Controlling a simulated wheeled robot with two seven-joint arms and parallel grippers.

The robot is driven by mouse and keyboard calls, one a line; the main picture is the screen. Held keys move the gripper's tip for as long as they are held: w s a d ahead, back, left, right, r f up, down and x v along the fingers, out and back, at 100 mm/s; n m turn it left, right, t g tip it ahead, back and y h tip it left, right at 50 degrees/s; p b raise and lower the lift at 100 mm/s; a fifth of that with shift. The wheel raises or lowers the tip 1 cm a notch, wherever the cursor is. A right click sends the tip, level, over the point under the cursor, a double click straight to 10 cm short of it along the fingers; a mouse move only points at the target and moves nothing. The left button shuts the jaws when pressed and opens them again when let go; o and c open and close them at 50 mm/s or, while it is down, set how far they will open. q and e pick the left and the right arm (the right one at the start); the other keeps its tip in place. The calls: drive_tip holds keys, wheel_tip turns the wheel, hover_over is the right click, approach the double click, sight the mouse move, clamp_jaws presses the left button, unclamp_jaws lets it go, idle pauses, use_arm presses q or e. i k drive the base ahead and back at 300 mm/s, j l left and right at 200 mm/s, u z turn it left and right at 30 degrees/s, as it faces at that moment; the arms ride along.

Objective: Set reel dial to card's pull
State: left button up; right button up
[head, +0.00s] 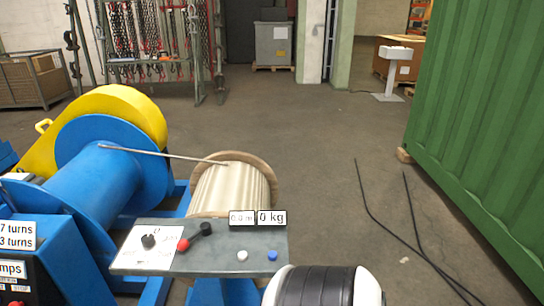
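A grey control panel (215,262) stands in front of the reels. On its left is a white scale plate (135,258) with a black dial knob (148,241); the scale marks and pointer are too small to read. A lever with a red end (183,245) and a black end (205,229) sits beside it. A display (271,218) reads "0 kg", and a smaller one (241,218) seems to read "0.0 m". A white card (17,236) at the left edge shows "7 turns" and "3 turns", partly cut off. Neither gripper is in view.
A blue drum (95,180) with a yellow guard (125,100) stands left. A rope runs from it to a wooden reel (232,187). A white button (242,255) and blue button (272,255) sit on the panel.

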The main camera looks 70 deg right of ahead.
sight(147, 240)
drive_tip(key=l+z, duration=0.15)
drive_tip(key=z, duration=1.75)
